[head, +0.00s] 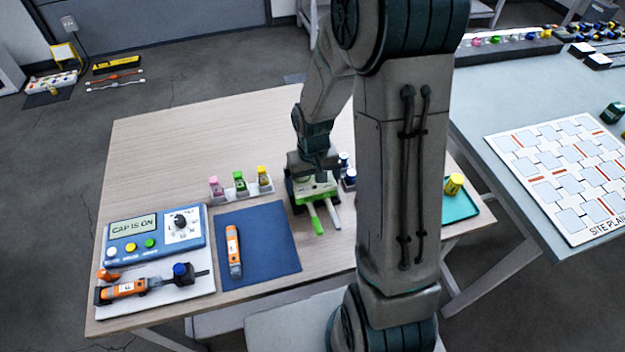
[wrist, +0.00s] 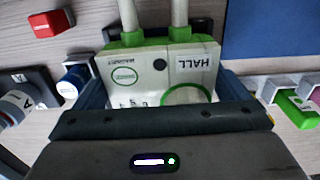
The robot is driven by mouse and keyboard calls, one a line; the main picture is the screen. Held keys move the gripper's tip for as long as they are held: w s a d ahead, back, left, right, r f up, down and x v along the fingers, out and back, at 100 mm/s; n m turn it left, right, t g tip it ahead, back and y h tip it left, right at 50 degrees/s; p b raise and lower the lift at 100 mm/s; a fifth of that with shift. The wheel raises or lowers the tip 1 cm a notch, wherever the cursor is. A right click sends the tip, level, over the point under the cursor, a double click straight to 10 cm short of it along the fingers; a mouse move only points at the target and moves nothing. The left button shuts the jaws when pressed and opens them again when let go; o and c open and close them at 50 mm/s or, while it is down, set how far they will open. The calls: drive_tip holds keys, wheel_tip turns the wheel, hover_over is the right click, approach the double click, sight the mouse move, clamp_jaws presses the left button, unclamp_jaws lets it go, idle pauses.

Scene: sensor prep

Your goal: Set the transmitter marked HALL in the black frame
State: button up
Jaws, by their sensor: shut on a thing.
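The transmitter marked HALL (wrist: 203,78) is a white block with green end pieces, a green ring and two pale rods. It fills the middle of the wrist view with its label readable. In the head view the transmitter (head: 316,190) shows partly under my gripper, its green and white rods pointing toward the camera. My gripper (head: 311,183) is shut on it, above the wooden table right of the blue mat; I cannot tell if it touches the table.
A blue mat (head: 258,262) holds an orange tool (head: 233,250). A blue control box (head: 152,238) and a white board (head: 205,284) with orange tools are at left. A teal tray (head: 458,210) is at right.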

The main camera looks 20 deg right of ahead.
drive_tip(key=shift+f+b, duration=0.95)
idle(0.9)
drive_tip(key=shift+s+f, duration=0.15)
drive_tip(key=o, duration=0.8)
drive_tip(key=shift+o, duration=0.2)
drive_tip(key=shift+f, duration=0.1)
drive_tip(key=shift+s, duration=0.1)
drive_tip(key=shift+r, duration=0.3)
drive_tip(key=shift+w+r+p, duration=0.2)
drive_tip(key=shift+r+p, duration=0.15)
drive_tip(key=shift+r, duration=0.05)
drive_tip(key=shift+r, duration=0.15)
